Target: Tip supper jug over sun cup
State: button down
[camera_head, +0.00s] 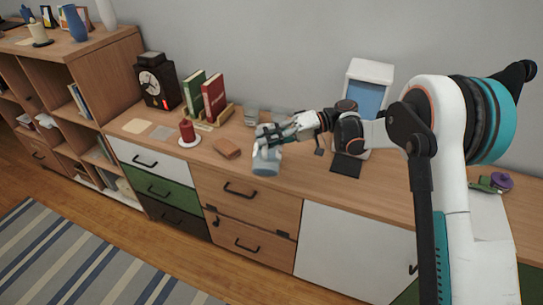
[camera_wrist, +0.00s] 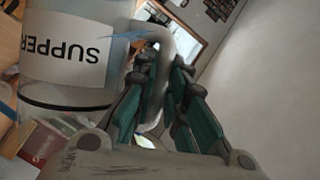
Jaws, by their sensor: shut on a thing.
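The supper jug (camera_head: 266,160) is a pale blue-grey vessel at the front part of the sideboard top. In the wrist view its white label (camera_wrist: 65,48) reads "SUPPER", upside down in that picture. My gripper (camera_head: 276,137) is shut on the jug's pale handle (camera_wrist: 164,90), with teal fingers on both sides of it. I cannot tell whether the jug is clear of the wood. Small clear vessels (camera_head: 251,116) stand behind the gripper, partly hidden. No sun label is readable, so I cannot tell which is the sun cup.
A brown block (camera_head: 226,148), a red candle on a white dish (camera_head: 188,134) and books in a wooden holder (camera_head: 213,98) stand to the left. A black clock (camera_head: 156,82) is farther left. A blue-screened white device (camera_head: 368,92) stands behind my arm.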

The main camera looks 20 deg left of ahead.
aim_at(265, 149)
jog(key=shift+w+a+r+m, duration=0.1)
jog(key=shift+w+r+m, duration=0.2)
jog(key=shift+w+r, duration=0.1)
dwell(1.0)
jog(key=shift+s, duration=0.1)
jog(key=f+n, duration=0.1)
jog(key=s+b, duration=0.1)
jog(key=s+f+n+t, duration=0.1)
jog(key=shift+s+d+f+n, duration=0.15)
jog(key=shift+d+f+n, duration=0.1)
jog(key=shift+f+n, duration=0.1)
jog(key=shift+r, duration=0.1)
jog(key=shift+s+d+r+n+t+h+p, duration=0.15)
jog(key=shift+s+r+n+t+p, duration=0.2)
jog(key=shift+s+r+n, duration=0.2)
jog(key=shift+s+d+r+n+t+h+p, duration=0.15)
jog(key=shift+s+r+n+t+p, duration=0.2)
jog(key=shift+r+n, duration=0.2)
jog(key=shift+s+r+n+t, duration=0.35)
jog(key=shift+s+n+t, duration=0.25)
jog(key=shift+n, duration=0.35)
